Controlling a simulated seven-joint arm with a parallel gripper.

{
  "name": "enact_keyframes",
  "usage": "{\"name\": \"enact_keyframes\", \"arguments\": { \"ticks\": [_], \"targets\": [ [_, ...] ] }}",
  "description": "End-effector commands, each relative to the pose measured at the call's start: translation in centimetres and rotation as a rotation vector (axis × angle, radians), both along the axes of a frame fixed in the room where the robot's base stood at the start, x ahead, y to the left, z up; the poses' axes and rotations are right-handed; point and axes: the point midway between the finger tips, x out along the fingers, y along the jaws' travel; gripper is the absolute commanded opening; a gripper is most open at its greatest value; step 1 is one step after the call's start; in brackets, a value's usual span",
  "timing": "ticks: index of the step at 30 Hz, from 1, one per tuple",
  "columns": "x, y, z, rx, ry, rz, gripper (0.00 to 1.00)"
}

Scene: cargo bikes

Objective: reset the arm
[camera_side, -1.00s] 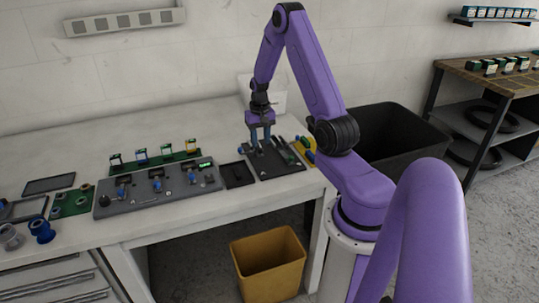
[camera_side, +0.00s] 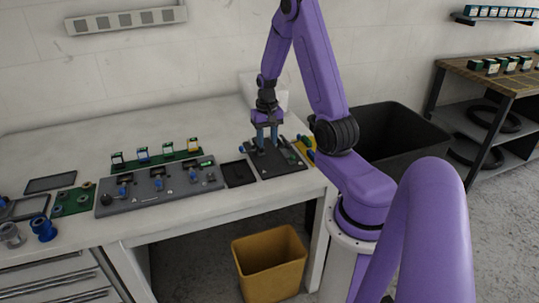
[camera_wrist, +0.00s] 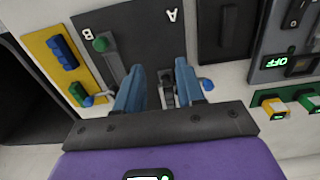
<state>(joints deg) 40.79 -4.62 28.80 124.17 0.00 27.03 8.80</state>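My gripper (camera_side: 267,133) is low over a dark board (camera_side: 284,164) near the right end of the white bench. In the wrist view its two blue fingers (camera_wrist: 160,88) are spread apart, with a small dark fitting of the board (camera_wrist: 167,80) showing between them. I cannot tell whether they touch it. The board carries the letters A and B, upside down in this view. A green-knobbed part (camera_wrist: 101,43) stands by the B. A small blue part (camera_wrist: 207,84) shows just right of the right finger.
A yellow bin (camera_side: 272,285) stands below, and a large black bin (camera_side: 385,135) is at right.

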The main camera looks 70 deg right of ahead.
Motion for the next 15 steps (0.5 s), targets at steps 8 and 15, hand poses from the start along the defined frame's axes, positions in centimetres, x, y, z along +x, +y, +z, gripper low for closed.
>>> {"name": "enact_keyframes", "arguments": {
  "ticks": [8,15],
  "targets": [
    [1.7,4.0,1.7,-0.004,-0.005,0.158,0.38],
    [2.6,12.0,4.7,-0.004,-0.010,0.464,0.38]
  ]
}}
